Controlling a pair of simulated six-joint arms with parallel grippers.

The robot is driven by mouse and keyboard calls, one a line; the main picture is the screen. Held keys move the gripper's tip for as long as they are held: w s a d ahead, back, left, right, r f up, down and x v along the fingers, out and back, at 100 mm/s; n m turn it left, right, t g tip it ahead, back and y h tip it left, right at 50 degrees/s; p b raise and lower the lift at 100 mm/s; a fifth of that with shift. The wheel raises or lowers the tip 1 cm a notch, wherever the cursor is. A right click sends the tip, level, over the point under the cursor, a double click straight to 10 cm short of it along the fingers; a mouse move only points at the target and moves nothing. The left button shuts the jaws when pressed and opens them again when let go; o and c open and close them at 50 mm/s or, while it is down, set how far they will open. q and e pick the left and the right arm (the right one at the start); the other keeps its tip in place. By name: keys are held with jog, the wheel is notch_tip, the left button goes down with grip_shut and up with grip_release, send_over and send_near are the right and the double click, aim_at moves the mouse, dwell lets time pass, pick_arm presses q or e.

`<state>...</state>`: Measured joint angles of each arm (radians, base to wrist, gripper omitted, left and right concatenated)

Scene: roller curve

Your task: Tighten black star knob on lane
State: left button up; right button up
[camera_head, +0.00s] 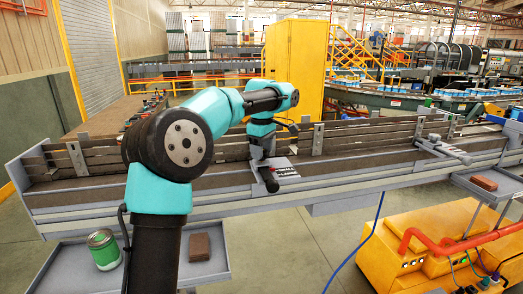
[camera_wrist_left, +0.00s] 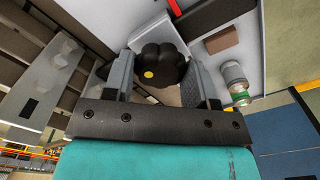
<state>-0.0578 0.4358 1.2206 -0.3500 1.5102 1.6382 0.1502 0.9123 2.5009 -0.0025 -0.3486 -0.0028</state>
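In the head view my left gripper (camera_head: 268,160) points down at the near rail of the roller lane (camera_head: 110,190), beside a labelled plate (camera_head: 284,171). A dark rounded end (camera_head: 270,186) shows below it; the star shape cannot be made out there. My right gripper is in neither view.
A green-labelled can (camera_head: 103,250) and a brown block (camera_head: 199,247) stand on a low grey shelf at the lower left. Another bracket (camera_head: 442,149) sits on the lane at right. A yellow machine with red pipe (camera_head: 430,250) stands at lower right.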

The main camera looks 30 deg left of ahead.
pick_arm(q)
jog(key=c, duration=0.5)
jog(key=shift+o, duration=0.2)
